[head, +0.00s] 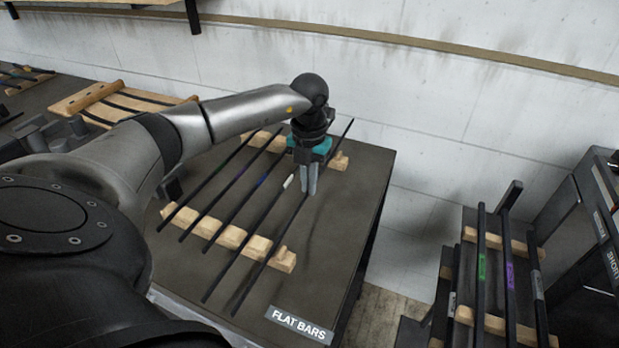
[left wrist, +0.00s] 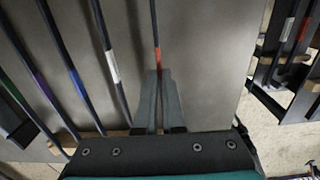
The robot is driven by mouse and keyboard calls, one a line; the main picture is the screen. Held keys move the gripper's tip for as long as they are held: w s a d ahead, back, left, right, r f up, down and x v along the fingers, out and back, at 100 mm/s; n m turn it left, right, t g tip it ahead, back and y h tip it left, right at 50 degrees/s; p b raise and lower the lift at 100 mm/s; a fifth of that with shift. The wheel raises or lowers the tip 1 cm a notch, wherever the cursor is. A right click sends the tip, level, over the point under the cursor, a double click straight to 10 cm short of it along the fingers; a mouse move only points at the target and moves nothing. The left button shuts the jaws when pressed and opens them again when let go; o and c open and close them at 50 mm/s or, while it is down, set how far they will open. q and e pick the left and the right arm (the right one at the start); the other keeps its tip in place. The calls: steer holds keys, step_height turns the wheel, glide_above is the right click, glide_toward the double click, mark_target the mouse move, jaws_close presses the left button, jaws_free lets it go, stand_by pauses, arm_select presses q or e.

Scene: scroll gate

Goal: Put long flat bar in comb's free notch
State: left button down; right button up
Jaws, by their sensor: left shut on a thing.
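My left gripper (head: 309,190) points down over the table and is shut on the rightmost long flat dark bar (head: 251,286). In the left wrist view the gripper (left wrist: 158,92) has its fingers on either side of this bar (left wrist: 154,22), close to its orange-red mark (left wrist: 157,55). A near wooden comb (head: 232,237) and a far wooden comb (head: 339,161) carry several parallel bars. The held bar passes over the right part of both combs; whether it touches them I cannot tell. No free notch can be made out clearly. My right gripper is not in view.
A white-marked bar (head: 267,205) lies just left of the held one. A "FLAT BARS" label (head: 299,326) is at the table's front right corner. Beyond a floor gap stands another rack with marked bars (head: 481,265). A wooden frame (head: 125,103) lies at left.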

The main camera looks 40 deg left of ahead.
arm_select(q)
steer(key=shift+f, duration=0.3)
stand_by(0.5)
steer(key=c, duration=0.9)
jaws_free()
steer(key=shift+c, duration=0.2)
step_height(320, 180, up, 15)
steer(key=p, duration=0.2)
steer(key=shift+r, duration=0.15)
